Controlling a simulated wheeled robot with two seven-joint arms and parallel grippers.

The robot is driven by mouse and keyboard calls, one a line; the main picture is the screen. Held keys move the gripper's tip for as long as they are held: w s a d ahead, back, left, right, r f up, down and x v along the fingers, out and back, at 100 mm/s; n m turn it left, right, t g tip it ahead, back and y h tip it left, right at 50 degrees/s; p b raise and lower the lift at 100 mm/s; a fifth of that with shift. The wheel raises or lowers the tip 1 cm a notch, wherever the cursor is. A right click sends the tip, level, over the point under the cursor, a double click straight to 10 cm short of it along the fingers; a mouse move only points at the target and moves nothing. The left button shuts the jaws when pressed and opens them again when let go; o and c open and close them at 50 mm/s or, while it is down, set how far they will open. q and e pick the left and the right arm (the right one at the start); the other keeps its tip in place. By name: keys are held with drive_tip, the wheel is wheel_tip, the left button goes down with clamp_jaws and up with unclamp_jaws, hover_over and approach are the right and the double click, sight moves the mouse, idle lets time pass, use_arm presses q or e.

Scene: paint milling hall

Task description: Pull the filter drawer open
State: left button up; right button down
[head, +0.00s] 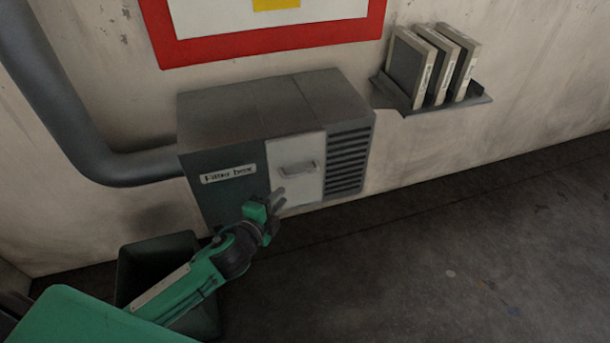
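The filter box (222,198), dark grey and labelled "Filter box", is mounted low on the wall. Its light grey drawer front (296,190) sits in the middle and looks flush with the box, so the drawer appears shut. A small bar handle (299,168) is on the upper part of the drawer front. My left gripper (283,196) is in front of the lower left of the drawer front, below and left of the handle. Its two grey fingers look apart with nothing between them. It does not appear to touch the handle. My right gripper is out of view.
A dark open bin (158,246) stands on the floor behind my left arm. A grey pipe (80,130) enters the box from the left. A wall shelf (446,105) at right holds three framed filters (432,66). The floor (450,250) at right is clear.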

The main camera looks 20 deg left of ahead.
sight(302, 174)
use_arm(q)
drive_tip(key=b+x, duration=0.1)
drive_tip(key=x, duration=1.1)
drive_tip(key=shift+w+f, duration=0.1)
drive_tip(key=shift+w, duration=0.15)
clamp_jaws()
